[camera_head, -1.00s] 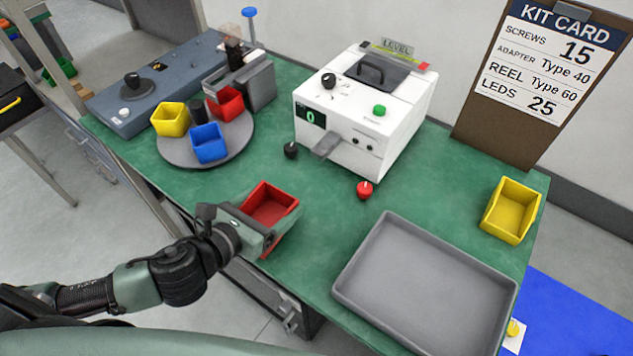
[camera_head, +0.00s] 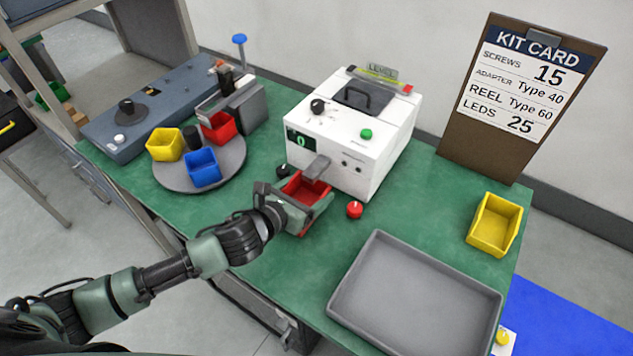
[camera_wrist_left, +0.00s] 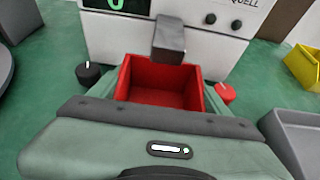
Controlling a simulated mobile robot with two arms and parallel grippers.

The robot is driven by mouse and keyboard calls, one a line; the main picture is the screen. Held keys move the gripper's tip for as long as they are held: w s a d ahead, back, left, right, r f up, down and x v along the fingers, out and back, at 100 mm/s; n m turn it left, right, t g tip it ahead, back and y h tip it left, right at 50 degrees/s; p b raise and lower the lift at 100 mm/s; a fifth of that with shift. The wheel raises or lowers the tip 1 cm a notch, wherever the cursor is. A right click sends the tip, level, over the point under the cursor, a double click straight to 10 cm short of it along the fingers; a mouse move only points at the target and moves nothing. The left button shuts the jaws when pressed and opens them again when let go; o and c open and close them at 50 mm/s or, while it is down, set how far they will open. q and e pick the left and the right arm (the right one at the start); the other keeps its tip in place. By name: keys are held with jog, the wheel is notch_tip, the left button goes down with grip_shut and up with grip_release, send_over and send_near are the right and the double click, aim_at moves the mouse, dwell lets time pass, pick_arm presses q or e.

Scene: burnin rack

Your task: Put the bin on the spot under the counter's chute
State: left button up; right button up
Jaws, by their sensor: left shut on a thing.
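A red bin (camera_head: 312,190) is held by my left gripper (camera_head: 303,203) in front of the white counter (camera_head: 350,135). The bin is empty and upright. The counter's grey chute (camera_head: 317,167) reaches over the bin's far part. In the left wrist view the red bin (camera_wrist_left: 165,84) sits between my gripper's fingers, with the chute (camera_wrist_left: 169,38) above its far edge. A black knob (camera_wrist_left: 92,73) is to its left and a red knob (camera_wrist_left: 225,93) to its right. I cannot tell whether the bin touches the table. My right gripper is not in view.
A grey tray (camera_head: 372,240) lies at the front right of the green table (camera_head: 250,275), and a yellow bin (camera_head: 495,225) stands beyond it. A grey turntable (camera_head: 235,165) with yellow, blue and red bins is at the left. A kit card board stands at the back right.

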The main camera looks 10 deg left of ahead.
aim_at(314, 188)
pick_arm(q)
jog(key=w, duration=0.1)
jog(key=w+d, duration=0.1)
jog(key=w, duration=0.1)
jog(key=shift+d+r+p, duration=0.1)
jog(key=shift+r+p, duration=0.1)
jog(key=shift+p, duration=0.1)
jog(key=shift+w+d+f, duration=0.1)
jog(key=shift+d+f, duration=0.05)
jog(key=shift+f, duration=0.8)
jog(key=o, duration=1.4)
jog(key=shift+f, duration=0.1)
